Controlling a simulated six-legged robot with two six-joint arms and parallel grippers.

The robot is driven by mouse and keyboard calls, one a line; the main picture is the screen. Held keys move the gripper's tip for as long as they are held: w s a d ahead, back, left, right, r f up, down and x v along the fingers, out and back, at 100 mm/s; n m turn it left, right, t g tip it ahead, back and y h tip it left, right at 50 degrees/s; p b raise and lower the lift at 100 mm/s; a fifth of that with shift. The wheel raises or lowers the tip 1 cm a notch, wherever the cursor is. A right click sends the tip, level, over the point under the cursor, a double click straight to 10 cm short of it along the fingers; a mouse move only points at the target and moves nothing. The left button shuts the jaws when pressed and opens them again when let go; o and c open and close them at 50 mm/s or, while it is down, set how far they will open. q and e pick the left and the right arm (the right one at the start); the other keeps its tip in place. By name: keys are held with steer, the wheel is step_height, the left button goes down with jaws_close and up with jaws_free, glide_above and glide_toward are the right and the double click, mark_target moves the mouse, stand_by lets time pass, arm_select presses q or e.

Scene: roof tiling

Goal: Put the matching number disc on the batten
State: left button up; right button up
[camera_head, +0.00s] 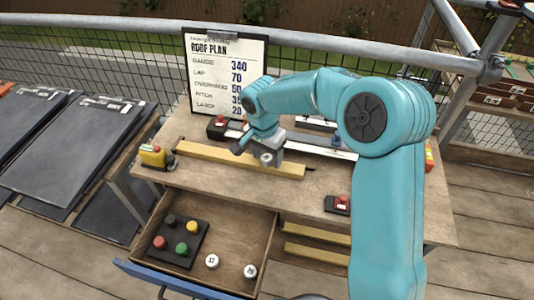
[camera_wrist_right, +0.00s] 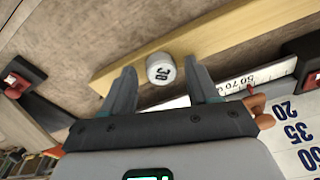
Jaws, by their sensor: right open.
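The batten (camera_head: 225,157) is a pale yellow wooden strip lying across the workbench; it also shows in the right wrist view (camera_wrist_right: 225,38). A white number disc (camera_wrist_right: 161,69) is between my right fingers and overlaps the batten's edge. Its dark two-digit number is upside down and hard to read. My right gripper (camera_wrist_right: 163,72) is open, with a gap on both sides of the disc. In the head view the right gripper (camera_head: 266,152) is over the batten. Two more white number discs (camera_head: 212,261) (camera_head: 250,271) lie in the open drawer (camera_head: 266,235). My left gripper is not in view.
The roof plan board (camera_head: 228,75) stands at the back, listing gauge 340, lap 70, pitch 35. A yellow device (camera_head: 153,155) is at the bench's left. A dark tray (camera_head: 182,235) of coloured buttons sits in the drawer. A red-and-black block (camera_head: 338,204) is front right.

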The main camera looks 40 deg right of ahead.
mark_target(264, 161)
steer(key=shift+r, duration=0.4)
step_height(264, 161, up, 12)
steer(key=a+p, duration=0.1)
steer(key=shift+s+f, duration=0.2)
steer(key=shift+f, duration=0.05)
steer(key=shift+a, duration=0.1)
